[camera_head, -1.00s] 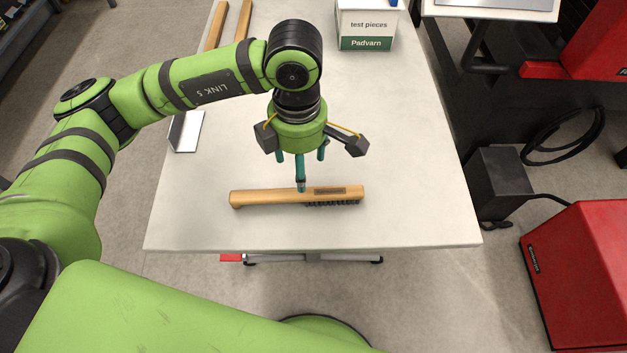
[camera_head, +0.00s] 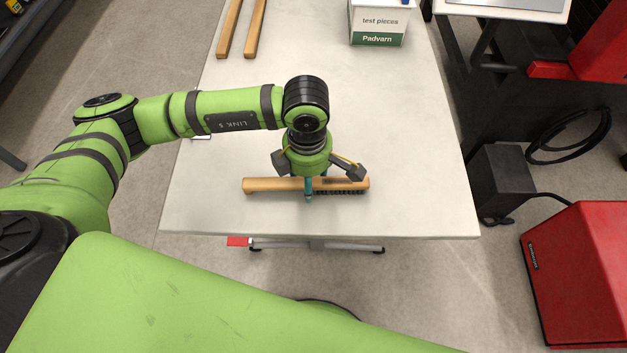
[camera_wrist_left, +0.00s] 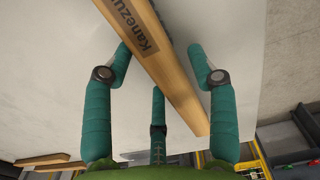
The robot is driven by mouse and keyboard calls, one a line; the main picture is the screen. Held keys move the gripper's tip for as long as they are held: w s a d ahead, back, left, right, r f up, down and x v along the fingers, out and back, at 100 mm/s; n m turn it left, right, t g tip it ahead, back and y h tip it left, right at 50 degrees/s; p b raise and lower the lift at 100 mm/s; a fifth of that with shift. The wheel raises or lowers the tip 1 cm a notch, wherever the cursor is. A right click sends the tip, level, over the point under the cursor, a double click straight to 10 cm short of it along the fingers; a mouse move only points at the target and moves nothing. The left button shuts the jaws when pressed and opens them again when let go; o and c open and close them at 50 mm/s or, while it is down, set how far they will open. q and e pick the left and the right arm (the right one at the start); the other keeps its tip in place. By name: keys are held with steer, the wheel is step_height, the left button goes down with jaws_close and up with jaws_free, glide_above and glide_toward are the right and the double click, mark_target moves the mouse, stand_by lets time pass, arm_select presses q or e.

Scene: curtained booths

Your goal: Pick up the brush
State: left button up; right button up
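The brush (camera_head: 275,185) has a wooden body with dark bristles along its right part and lies on the white table (camera_head: 400,215) near its front edge. In the left wrist view its wooden body (camera_wrist_left: 172,75), with dark lettering, runs from the top to the lower right. My left gripper (camera_head: 310,195) points down over the brush. Its teal fingers are spread, with the brush passing between them in the left wrist view (camera_wrist_left: 163,75); I see no clear grip on it. Part of the brush is hidden behind the gripper. My right gripper is not in view.
Two wooden sticks (camera_head: 229,28) lie at the back left of the table. A white and green "test pieces" box (camera_head: 377,24) stands at the back right. A metal piece (camera_head: 201,137) is mostly hidden behind my arm. The table's right side is clear.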

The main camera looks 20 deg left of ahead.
arm_select(q)
steer(key=c, duration=0.7)
steer(key=shift+c, duration=0.2)
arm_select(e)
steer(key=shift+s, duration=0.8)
arm_select(q)
steer(key=shift+r, duration=0.1)
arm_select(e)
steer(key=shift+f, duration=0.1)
arm_select(q)
steer(key=shift+r+b, duration=0.35)
steer(key=shift+r, duration=0.1)
step_height(320, 180, up, 3)
steer(key=shift+w+f+b, duration=0.1)
steer(key=shift+f+b, duration=0.1)
steer(key=shift+b, duration=0.5)
steer(key=s+d+r+b, duration=0.3)
steer(key=s+d+r, duration=0.4)
steer(key=s+d, duration=0.1)
steer(key=shift+d+r, duration=0.2)
steer(key=shift+d, duration=0.1)
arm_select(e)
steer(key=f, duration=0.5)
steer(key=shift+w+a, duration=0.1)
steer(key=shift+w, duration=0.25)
